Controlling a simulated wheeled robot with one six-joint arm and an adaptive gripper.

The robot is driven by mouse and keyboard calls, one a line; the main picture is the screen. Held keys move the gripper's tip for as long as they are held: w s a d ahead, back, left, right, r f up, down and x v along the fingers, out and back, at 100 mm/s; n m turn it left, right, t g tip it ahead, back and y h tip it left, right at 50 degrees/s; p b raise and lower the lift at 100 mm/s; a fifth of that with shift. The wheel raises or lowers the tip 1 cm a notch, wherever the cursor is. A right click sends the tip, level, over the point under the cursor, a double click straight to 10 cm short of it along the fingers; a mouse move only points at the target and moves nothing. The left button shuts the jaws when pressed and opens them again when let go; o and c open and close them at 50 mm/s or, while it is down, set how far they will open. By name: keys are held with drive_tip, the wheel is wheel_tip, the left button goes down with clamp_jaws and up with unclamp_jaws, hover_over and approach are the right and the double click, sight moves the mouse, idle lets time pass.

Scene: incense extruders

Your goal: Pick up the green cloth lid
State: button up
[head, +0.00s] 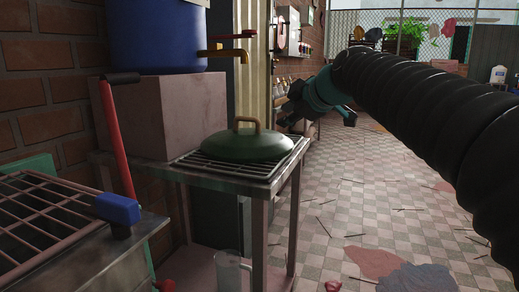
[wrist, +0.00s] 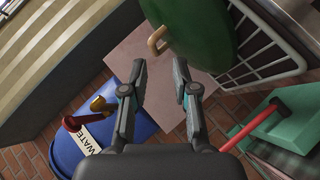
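The green lid (head: 247,147) is round and domed, with a tan loop handle (head: 248,121). It lies on a wire rack (head: 268,167) on the metal table. In the wrist view the lid (wrist: 205,30) is at the top, partly cut off by the frame, and its handle (wrist: 157,40) shows just beyond my fingertips. My gripper (wrist: 160,68) is open, with nothing between its fingers. In the head view my gripper (head: 318,105) hangs in the air to the right of the lid and higher than it, apart from it.
A red lever (head: 118,140) and a grated machine (head: 45,215) are at the left. Tiled floor (head: 385,200) is largely open at the right, with scattered sticks.

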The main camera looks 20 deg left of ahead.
sight(250, 118)
drive_tip(key=w+a, duration=0.2)
drive_tip(key=w+a+f+n, duration=0.1)
drive_tip(key=w+a, duration=0.1)
drive_tip(key=a, duration=0.1)
drive_tip(key=w+a+n+y, duration=0.1)
drive_tip(key=w+a, duration=0.1)
drive_tip(key=a, duration=0.1)
drive_tip(key=shift+w+a+f+p, duration=0.1)
drive_tip(key=shift+a+f+p, duration=0.1)
drive_tip(key=shift+p, duration=0.15)
drive_tip(key=shift+s+p+x, duration=0.2)
drive_tip(key=shift+p+x, duration=0.35)
drive_tip(key=shift+x, duration=2.65)
drive_tip(key=shift+a, duration=0.2)
clamp_jaws()
